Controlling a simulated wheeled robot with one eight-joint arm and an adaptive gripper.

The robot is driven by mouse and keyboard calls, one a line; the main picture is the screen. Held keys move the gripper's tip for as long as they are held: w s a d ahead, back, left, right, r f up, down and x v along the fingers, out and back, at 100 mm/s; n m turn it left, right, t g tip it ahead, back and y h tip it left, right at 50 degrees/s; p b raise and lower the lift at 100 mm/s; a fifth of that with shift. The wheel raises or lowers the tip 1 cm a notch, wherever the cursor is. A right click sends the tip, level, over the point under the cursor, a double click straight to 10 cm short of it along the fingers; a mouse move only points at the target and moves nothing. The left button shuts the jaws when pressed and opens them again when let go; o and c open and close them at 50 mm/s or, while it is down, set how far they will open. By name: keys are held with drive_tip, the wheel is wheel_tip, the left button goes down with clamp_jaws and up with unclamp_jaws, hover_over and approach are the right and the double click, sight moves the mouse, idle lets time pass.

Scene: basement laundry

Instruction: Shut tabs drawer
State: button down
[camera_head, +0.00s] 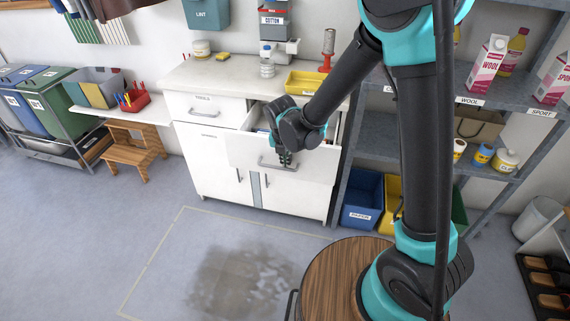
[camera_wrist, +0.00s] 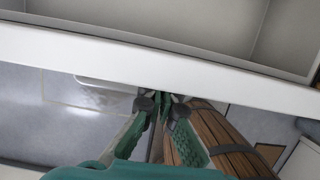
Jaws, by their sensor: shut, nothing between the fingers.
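The white cabinet (camera_head: 212,158) has an open upper right drawer (camera_head: 243,152), pulled out, with a metal bar handle (camera_head: 268,165) on its front. I cannot read a label on it; my arm hides part of it. My gripper (camera_head: 286,161) is at the drawer front, beside the handle, pointing down with its fingers shut and empty. In the wrist view the drawer's white front edge (camera_wrist: 150,63) crosses the picture, with the grey drawer inside above it. The fingertips (camera_wrist: 161,97) are close to the front's outer face; contact cannot be told.
The shut TOOLS drawer (camera_head: 205,108) is to the left. A yellow tray (camera_head: 305,83) and a red-based bottle (camera_head: 328,52) stand on the countertop (camera_head: 225,75). A shelf unit (camera_head: 485,95) with bins stands right. A wet patch (camera_head: 245,278) lies on the otherwise open floor in front.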

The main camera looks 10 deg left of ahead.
drive_tip(key=w, duration=1.6)
drive_tip(key=shift+d, duration=0.25)
